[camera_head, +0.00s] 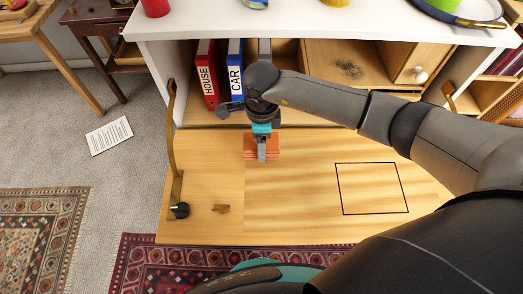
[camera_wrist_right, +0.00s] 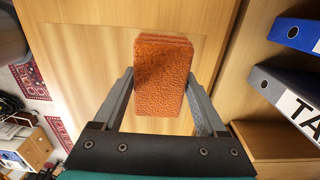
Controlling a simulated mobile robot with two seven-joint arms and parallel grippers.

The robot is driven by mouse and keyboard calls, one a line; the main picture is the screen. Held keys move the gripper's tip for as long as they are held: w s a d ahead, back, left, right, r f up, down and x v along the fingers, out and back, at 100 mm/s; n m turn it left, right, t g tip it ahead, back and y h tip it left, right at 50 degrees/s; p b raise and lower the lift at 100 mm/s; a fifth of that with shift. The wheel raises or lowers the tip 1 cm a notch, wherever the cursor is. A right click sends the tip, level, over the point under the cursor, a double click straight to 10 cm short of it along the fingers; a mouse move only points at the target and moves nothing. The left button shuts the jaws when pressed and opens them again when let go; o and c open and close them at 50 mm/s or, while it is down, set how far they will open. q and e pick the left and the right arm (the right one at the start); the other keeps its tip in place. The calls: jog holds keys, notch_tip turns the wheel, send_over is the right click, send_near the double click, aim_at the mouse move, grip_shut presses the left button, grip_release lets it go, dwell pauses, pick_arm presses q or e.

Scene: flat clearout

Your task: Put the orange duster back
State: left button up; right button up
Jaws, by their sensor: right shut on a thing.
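The orange duster (camera_head: 250,154) is a small block with a rough face, seen just above the open wooden flap (camera_head: 295,215) in the head view. My right gripper (camera_head: 262,152) points down and is shut on it. In the right wrist view the duster (camera_wrist_right: 163,85) sits between the two fingers of the gripper (camera_wrist_right: 161,80). I cannot tell whether its underside touches the flap. A black outlined rectangle (camera_head: 372,188) on the flap is empty. My left gripper is not in view.
A red HOUSE binder (camera_head: 208,80) and a blue CAR binder (camera_head: 235,75) stand in the cabinet behind the flap. A brass stay (camera_head: 175,150) rises at the flap's left.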

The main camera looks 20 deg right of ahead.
jog(key=shift+f+b, duration=0.4)
jog(key=shift+f, duration=1.9)
jog(key=shift+f, duration=0.15)
jog(key=o, duration=1.2)
jog(key=shift+o, duration=0.2)
jog(key=shift+r, duration=0.45)
notch_tip(320, 180, up, 11)
jog(key=shift+r+p, duration=0.2)
jog(key=shift+p, duration=0.65)
